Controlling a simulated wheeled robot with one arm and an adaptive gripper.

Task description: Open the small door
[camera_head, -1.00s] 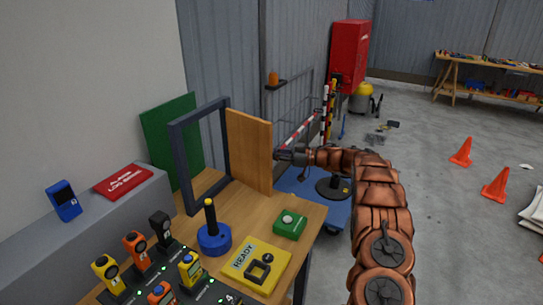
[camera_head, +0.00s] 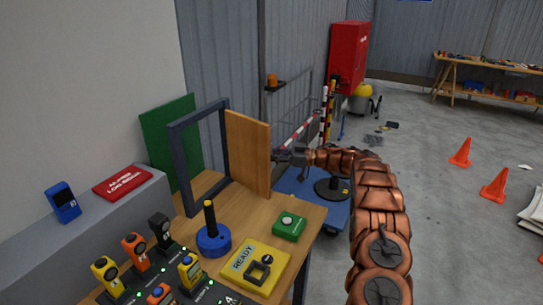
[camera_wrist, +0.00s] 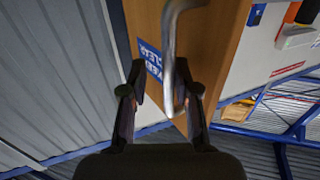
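The small door (camera_head: 248,152) is a wooden panel on the right post of a dark frame (camera_head: 178,170) standing on the wooden table. It stands swung out at an angle, leaving the frame's opening clear. In the head view my gripper (camera_head: 280,156) is at the door's right edge; its fingers are partly hidden there. In the wrist view a bent metal handle (camera_wrist: 169,50) stands on the wooden door (camera_wrist: 215,35). My gripper (camera_wrist: 160,90) is open, with a finger on each side of the handle's lower end. I cannot tell whether either finger touches it.
A blue base with a black stick (camera_head: 213,240), a green button box (camera_head: 289,226) and a yellow READY block (camera_head: 256,265) stand on the table. Several handheld devices stand in front. A blue cart (camera_head: 310,200) is beyond the table. Orange cones (camera_head: 461,153) stand on the floor at right.

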